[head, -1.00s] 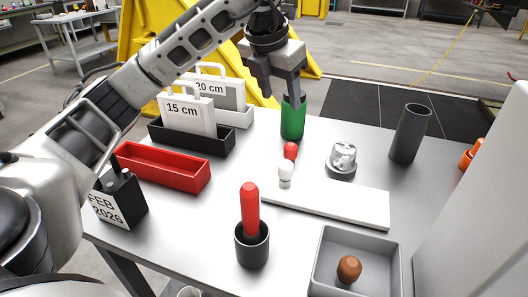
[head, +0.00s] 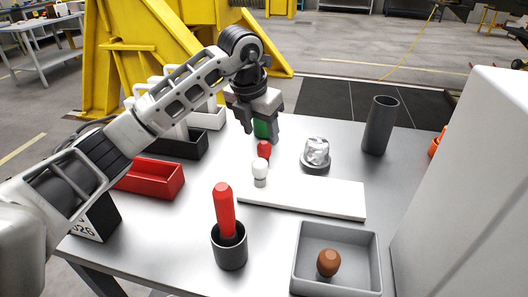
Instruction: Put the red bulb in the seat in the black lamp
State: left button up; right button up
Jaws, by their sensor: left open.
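The red bulb (head: 264,150) stands on the table behind a white bulb (head: 260,168), near the left end of a flat white board. My left gripper (head: 261,135) is open with its fingers pointing down. It appears just above the red bulb in the head view; the exact gap cannot be told. A round dark-based lamp (head: 316,166) with a clear, shiny dome stands to the right of the bulbs. I take it for the black lamp; an empty seat in it cannot be made out. My right gripper is not in view.
A green cylinder (head: 261,128) stands behind the gripper. The white board (head: 305,200) lies in front. A dark tube (head: 380,126), a grey tray (head: 337,284) with a brown object, a cup (head: 229,250) with a red-handled tool and a red bin (head: 150,177) stand around.

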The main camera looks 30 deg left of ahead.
aim_at(264, 142)
pick_arm(q)
jog(key=shift+x, duration=2.4)
jog(key=shift+d, duration=0.1)
jog(key=c, duration=1.1)
jog(key=shift+c, duration=0.2)
